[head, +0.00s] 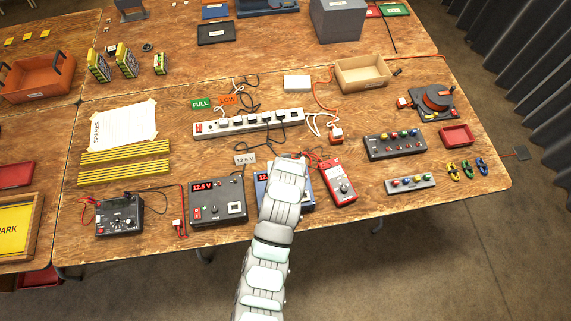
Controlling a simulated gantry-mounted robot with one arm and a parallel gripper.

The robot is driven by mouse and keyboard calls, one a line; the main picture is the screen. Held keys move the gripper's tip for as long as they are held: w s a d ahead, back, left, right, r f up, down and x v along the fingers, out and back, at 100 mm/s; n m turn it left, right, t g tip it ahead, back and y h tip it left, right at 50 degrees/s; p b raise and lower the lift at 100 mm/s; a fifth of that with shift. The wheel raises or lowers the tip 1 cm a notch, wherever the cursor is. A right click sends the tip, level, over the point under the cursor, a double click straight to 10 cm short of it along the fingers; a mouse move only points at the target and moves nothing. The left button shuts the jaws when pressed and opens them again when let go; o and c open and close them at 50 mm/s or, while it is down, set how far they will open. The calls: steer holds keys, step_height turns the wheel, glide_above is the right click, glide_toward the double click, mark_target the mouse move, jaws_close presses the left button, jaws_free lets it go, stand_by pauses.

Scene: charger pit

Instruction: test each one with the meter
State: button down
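Yellow-and-black packs, which look like batteries, stand at the back left: one (98,65), a second (126,61) and a smaller one (160,64). A red hand-held meter (342,185) with a dial lies right of my arm. A black box with a dial and leads (118,217) stands at the front left; I cannot tell which the task means. A green FULL tag (201,104) and an orange LOW tag (228,100) lie behind the power strip (248,123). My arm reaches over a blue unit (262,187). The arm hides my gripper's fingers and anything between them.
Button boxes (394,144), a cable reel (437,98) and a red tray (457,135) fill the right side. A beige bin (362,74) stands behind. Loose cables cross the middle.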

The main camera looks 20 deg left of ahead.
steer(key=shift+f, duration=0.1)
steer(key=c, duration=1.3)
jaws_free()
steer(key=shift+o, duration=1.4)
steer(key=shift+r+p, duration=1.55)
steer(key=shift+r, duration=2.2)
